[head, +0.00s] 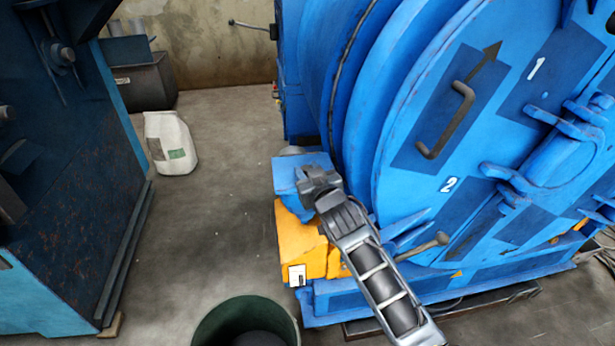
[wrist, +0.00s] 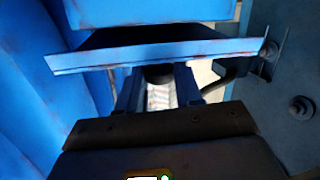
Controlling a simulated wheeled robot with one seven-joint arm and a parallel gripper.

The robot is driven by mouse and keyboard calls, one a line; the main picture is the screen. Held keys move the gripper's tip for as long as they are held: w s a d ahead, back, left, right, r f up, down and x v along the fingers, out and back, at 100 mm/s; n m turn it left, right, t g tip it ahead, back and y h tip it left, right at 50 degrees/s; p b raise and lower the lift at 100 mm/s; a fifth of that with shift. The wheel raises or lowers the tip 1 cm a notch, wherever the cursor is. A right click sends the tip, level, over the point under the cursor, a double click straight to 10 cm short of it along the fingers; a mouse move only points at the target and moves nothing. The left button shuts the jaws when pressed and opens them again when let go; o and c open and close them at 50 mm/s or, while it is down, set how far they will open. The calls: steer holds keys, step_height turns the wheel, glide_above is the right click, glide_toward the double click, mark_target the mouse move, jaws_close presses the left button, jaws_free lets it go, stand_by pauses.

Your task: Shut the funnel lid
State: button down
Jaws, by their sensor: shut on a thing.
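The funnel lid (head: 287,172) is a blue panel at the lower left of the big blue drum machine, above a yellow housing (head: 297,243). In the wrist view the lid (wrist: 150,56) is a blue plate seen nearly edge-on, with a dark gap above it and a hinge-like bolt at its right end. My gripper (head: 312,192) is at the lid's near right side in the head view. In the wrist view its fingers (wrist: 158,88) are shut on a dark rounded part at the lid's lower edge. The gripper hides part of the lid, and its exact angle is unclear.
The blue drum (head: 440,120) with its brown handle (head: 462,120) stands close on the right. A dark green bin (head: 247,325) stands on the floor at the front. Floor between is clear.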

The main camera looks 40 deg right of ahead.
steer(key=shift+s+f+b, duration=0.15)
steer(key=shift+f+b, duration=0.5)
steer(key=shift+s+f+b, duration=0.15)
steer(key=shift+f+b, duration=0.45)
steer(key=shift+b, duration=0.05)
steer(key=shift+f, duration=0.1)
steer(key=c, duration=1)
jaws_free()
steer(key=shift+c, duration=0.2)
steer(key=shift+o, duration=1.4)
steer(key=shift+a, duration=0.1)
steer(key=shift+r, duration=0.2)
steer(key=shift+s+a, duration=0.1)
steer(key=v, duration=0.7)
steer(key=shift+s+p, duration=0.2)
steer(key=shift+p, duration=0.1)
steer(key=shift+a, duration=0.1)
